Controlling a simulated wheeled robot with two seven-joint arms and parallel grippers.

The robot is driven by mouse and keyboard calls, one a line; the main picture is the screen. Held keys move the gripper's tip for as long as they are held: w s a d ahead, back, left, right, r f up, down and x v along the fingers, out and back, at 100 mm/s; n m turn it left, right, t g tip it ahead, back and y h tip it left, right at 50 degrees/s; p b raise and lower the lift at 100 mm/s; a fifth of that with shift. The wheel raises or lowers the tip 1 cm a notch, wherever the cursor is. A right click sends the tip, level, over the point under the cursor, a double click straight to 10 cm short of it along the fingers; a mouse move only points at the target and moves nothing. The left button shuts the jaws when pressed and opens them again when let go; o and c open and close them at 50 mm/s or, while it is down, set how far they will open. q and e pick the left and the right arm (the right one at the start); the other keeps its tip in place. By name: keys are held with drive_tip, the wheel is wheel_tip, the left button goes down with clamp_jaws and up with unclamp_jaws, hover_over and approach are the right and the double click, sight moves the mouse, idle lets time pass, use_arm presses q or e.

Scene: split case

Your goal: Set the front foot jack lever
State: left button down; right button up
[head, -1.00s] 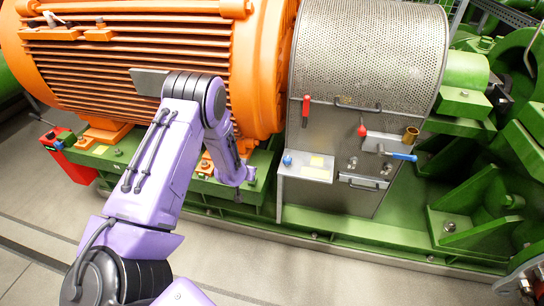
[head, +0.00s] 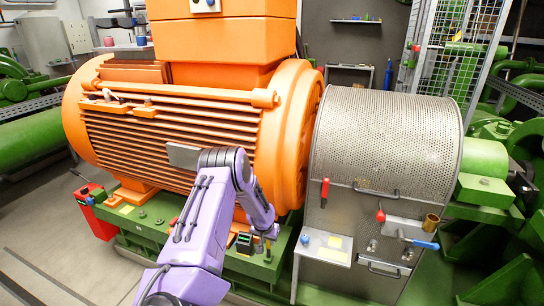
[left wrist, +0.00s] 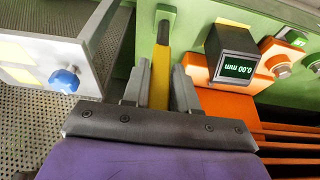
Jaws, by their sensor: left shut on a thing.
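My left gripper (head: 264,246) is low beside the orange motor's near foot, at the end of my purple arm. In the left wrist view my left gripper (left wrist: 160,92) is shut on a yellow lever (left wrist: 160,66), whose far end is dark grey. In the head view I cannot make the lever out clearly. A small dark gauge (left wrist: 235,62) reads 0.00 mm, upside down in the left wrist view, beside the orange foot (left wrist: 222,103). The gauge also shows in the head view (head: 244,243), just left of the gripper. My right gripper is not in view.
The orange motor (head: 190,120) stands on a green base (head: 150,215). A perforated guard (head: 385,140) is to the right, with a grey shelf (head: 325,246) bearing a blue knob (left wrist: 64,80) close to the gripper. A red box (head: 95,212) is at the left.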

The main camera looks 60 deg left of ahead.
use_arm(q)
drive_tip(key=shift+w+a+r, duration=0.1)
drive_tip(key=shift+w+r, duration=0.05)
drive_tip(key=c, duration=1.2)
unclamp_jaws()
drive_tip(key=shift+c, duration=0.2)
drive_tip(key=shift+o, duration=1.4)
drive_tip(key=p+v, duration=0.1)
drive_tip(key=v, duration=0.9)
drive_tip(key=shift+r, duration=0.1)
